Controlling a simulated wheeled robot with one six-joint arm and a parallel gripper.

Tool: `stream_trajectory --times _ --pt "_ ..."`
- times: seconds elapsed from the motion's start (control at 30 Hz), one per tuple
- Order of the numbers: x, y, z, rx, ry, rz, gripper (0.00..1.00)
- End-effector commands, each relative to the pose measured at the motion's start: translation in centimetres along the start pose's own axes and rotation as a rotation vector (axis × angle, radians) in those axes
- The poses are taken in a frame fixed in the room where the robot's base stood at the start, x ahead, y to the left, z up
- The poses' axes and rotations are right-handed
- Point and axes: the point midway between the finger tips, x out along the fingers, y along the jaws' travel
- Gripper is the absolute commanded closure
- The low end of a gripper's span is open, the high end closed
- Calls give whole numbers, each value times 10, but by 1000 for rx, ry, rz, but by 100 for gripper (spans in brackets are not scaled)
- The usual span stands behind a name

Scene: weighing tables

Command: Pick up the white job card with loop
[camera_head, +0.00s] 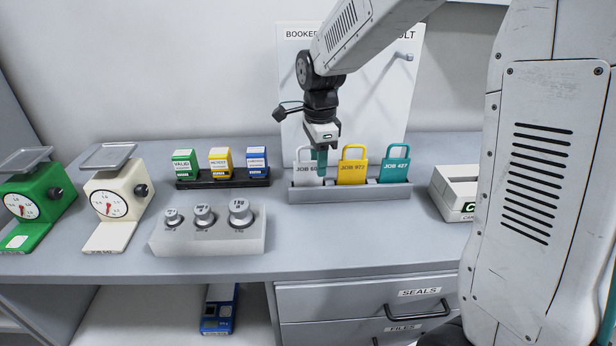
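The white job card with loop (305,178) stands upright in the left slot of a grey rack (350,194) on the table. Its lettering reads "JOB 60" with the rest covered. My gripper (321,170) points down over the card's right part, in front of it or at it. The teal fingers hide part of the card and some of its loop. I cannot tell whether the fingers are open or closed, or whether they touch the card.
A yellow job card (352,171) and a teal job card (394,169) stand to the right in the same rack. Small boxes in a black holder (222,182), a block of weights (207,241), a cream scale (108,203) and a green scale (30,205) stand left. A white box (453,193) is right.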

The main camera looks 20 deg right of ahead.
Motion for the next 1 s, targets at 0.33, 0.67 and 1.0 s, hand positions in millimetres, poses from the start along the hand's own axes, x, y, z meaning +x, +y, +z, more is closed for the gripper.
stream_trajectory --times 0.33,0.67,1.0 --pt "0 0 0 0 0 0 100" --pt "-1 1 0 0 0 0 100" --pt "-34 4 1 -1 -1 -2 100"
